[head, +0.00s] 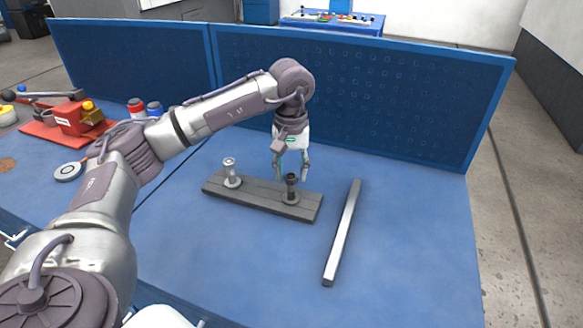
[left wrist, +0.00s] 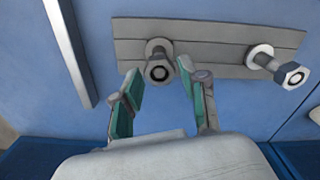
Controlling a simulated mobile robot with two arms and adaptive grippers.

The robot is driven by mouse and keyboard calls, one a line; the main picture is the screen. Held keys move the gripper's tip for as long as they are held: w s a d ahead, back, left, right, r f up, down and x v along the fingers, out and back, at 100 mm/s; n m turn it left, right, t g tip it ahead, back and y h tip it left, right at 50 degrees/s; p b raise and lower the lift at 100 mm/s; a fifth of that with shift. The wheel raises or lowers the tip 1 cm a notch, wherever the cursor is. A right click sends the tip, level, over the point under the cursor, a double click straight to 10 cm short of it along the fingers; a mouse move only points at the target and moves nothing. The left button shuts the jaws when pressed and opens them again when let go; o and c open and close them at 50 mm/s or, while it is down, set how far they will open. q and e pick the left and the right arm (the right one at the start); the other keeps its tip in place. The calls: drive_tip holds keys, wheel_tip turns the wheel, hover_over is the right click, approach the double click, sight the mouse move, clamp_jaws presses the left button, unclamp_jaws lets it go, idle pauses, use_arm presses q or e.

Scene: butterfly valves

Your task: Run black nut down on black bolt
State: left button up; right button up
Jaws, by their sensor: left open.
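The black bolt (head: 291,191) stands upright near the right end of a grey board. The black nut (head: 291,178) shows as a dark, wider piece at its top, and as a dark grey hexagon around the bolt end in the left wrist view (left wrist: 158,73). I cannot tell how far down the thread it sits. My left gripper (head: 291,174) points down above the black bolt. Its two green-padded fingers (left wrist: 159,74) are open, one on either side of the nut and apart from it. My right gripper is not in view.
The grey board (head: 258,202) also bears a silver bolt with a nut (head: 230,167) to the left. A loose grey bar (head: 343,232) lies to the right. A red fixture (head: 75,121) stands at the far left, and a blue panel (head: 370,95) closes the back. The table's right front is clear.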

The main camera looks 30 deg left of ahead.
use_arm(q)
drive_tip(key=n, duration=0.3)
drive_tip(key=n+p, duration=0.1)
drive_tip(key=n, duration=0.8)
drive_tip(key=shift+s+n, duration=0.1)
drive_tip(key=shift+n, duration=0.3)
drive_tip(key=n, duration=0.3)
drive_tip(key=shift+a+n+p, duration=0.1)
drive_tip(key=shift+n+p, duration=0.2)
drive_tip(key=shift+p, duration=0.1)
drive_tip(key=shift+c, duration=0.2)
